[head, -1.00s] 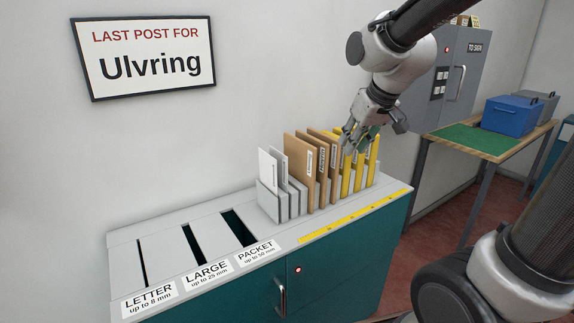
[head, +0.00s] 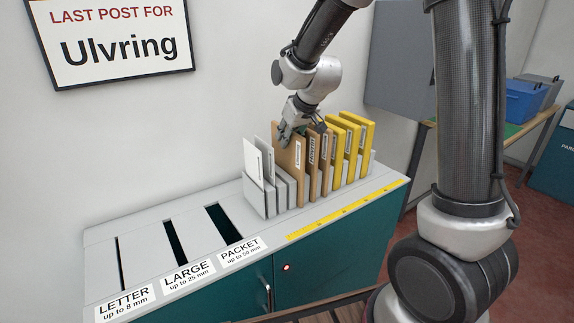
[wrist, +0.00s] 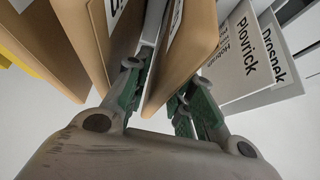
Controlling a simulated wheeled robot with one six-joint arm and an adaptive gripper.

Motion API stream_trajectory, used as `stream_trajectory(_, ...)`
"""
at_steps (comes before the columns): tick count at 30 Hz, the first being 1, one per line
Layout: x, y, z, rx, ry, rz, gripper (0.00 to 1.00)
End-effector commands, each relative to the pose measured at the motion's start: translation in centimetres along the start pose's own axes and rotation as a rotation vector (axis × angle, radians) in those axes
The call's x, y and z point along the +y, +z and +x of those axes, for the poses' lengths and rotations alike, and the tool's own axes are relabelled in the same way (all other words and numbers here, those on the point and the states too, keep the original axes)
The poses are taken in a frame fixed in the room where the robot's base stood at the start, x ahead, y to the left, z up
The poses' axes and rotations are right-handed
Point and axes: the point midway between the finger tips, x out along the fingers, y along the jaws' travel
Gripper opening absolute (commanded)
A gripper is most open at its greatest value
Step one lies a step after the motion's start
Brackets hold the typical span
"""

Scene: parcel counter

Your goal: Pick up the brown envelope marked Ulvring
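Several brown envelopes stand upright in the rack on the counter. Their labels are too small to read in the head view, so I cannot tell which is marked Ulvring. My gripper (head: 287,137) is at the top of the leftmost brown envelope (head: 288,165), beside the white ones. In the wrist view that brown envelope (wrist: 190,50) stands between my gripper's (wrist: 165,100) two green-padded fingers, which look spread apart around it. Its label is seen edge-on and unreadable. Another brown envelope (wrist: 82,35) is left of the fingers, its label mostly cut off.
Yellow packets (head: 352,150) stand right of the brown ones. The grey rack (head: 255,198) sits on the counter beside the slots (head: 222,226) marked letter, large and packet.

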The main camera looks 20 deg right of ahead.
Motion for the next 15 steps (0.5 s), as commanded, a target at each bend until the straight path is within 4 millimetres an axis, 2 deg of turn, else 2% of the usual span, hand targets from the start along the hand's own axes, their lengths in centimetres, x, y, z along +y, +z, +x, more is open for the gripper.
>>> stream_trajectory(3, -0.01, 0.01, 0.99, 0.000, 0.000, 0.000, 0.24)
stream_trajectory(10, -0.01, 0.00, 1.08, 0.001, 0.000, 0.000, 0.24)
stream_trajectory(14, -0.01, 0.01, 1.07, 0.001, 0.000, 0.000, 0.00)
stream_trajectory(15, -0.01, 0.01, 1.06, 0.001, 0.000, 0.000, 0.00)
